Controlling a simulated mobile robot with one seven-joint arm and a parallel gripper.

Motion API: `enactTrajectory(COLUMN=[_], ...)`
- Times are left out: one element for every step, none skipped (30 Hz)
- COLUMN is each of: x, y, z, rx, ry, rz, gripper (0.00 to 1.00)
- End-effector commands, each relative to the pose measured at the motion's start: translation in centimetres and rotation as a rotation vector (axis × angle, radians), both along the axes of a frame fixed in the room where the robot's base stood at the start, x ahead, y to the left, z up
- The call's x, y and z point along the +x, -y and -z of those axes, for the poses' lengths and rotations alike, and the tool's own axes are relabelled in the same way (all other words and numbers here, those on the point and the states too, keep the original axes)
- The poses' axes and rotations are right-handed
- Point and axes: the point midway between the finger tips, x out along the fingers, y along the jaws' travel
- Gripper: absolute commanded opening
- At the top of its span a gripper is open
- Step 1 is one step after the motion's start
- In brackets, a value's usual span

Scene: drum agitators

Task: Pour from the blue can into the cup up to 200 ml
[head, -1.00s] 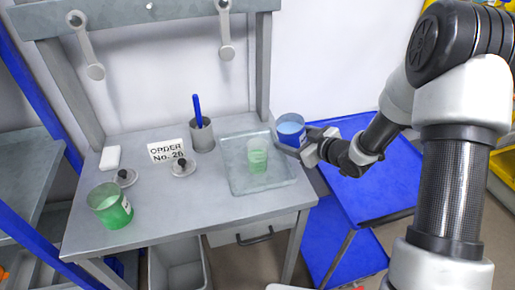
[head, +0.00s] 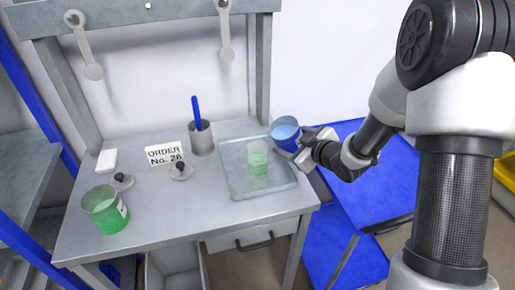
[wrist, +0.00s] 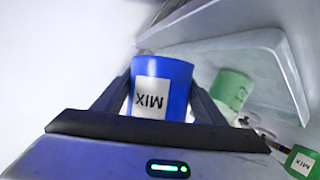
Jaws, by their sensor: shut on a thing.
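The blue can (head: 286,134) is held by my gripper (head: 304,148) at the right edge of the bench, just right of the tray. It is tilted slightly, with pale blue liquid showing at its open top. In the wrist view the can (wrist: 176,80) carries a MIX label and sits between the two fingers. The clear cup (head: 257,160) stands on the tray and looks pale green, with markings on its side. It also shows as a green shape in the wrist view (wrist: 232,90). The can is apart from the cup. The exact level in the cup is too small to read.
The tray (head: 237,190) lies on the bench. A green can (head: 104,212) stands at the front left. Two lids, an order card (head: 164,153), a white block (head: 106,161) and a grey pot (head: 201,138) with a blue stick stand further left. A blue table (head: 372,195) is at right.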

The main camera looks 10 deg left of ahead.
Motion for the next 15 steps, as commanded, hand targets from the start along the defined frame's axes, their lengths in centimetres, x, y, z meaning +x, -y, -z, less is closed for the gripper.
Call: enactTrajectory(x=[0.04, 0.03, 0.02, 0.02, 0.02, 0.00, 0.00, 0.00, -0.01, -0.02, -0.02, -0.03, -0.04, -0.05, -0.06], y=[-0.05, -0.06, -0.08, -0.09, -0.10, -0.12, -0.13, -0.13, -0.15, -0.17, -0.17, -0.18, -0.20, -0.20, -0.21], z=[-0.07, -0.06, -0.04, -0.05, -0.04, -0.04, -0.03, -0.03, -0.01, -0.01, 0.00, 0.01, 0.01, 0.01, 0.02], rx=[-0.001, -0.002, -0.004, -0.006, -0.007, -0.009, -0.011, -0.012, -0.015, -0.016, -0.017, -0.020, -0.020, -0.022, -0.024], ry=[0.005, 0.006, 0.007, 0.009, 0.009, 0.011, 0.012, 0.013, 0.015, 0.015, 0.017, 0.018, 0.019, 0.020, 0.021], rz=[0.000, -0.001, 0.000, 0.000, 0.001, 0.000, -0.001, 0.000, 0.000, 0.000, -0.001, 0.000, 0.000, -0.001, 0.000], gripper=[0.29, 0.29, 0.29, 0.29, 0.29, 0.29, 0.29, 0.29, 0.29, 0.29, 0.29, 0.29, 0.29, 0.29, 0.29])
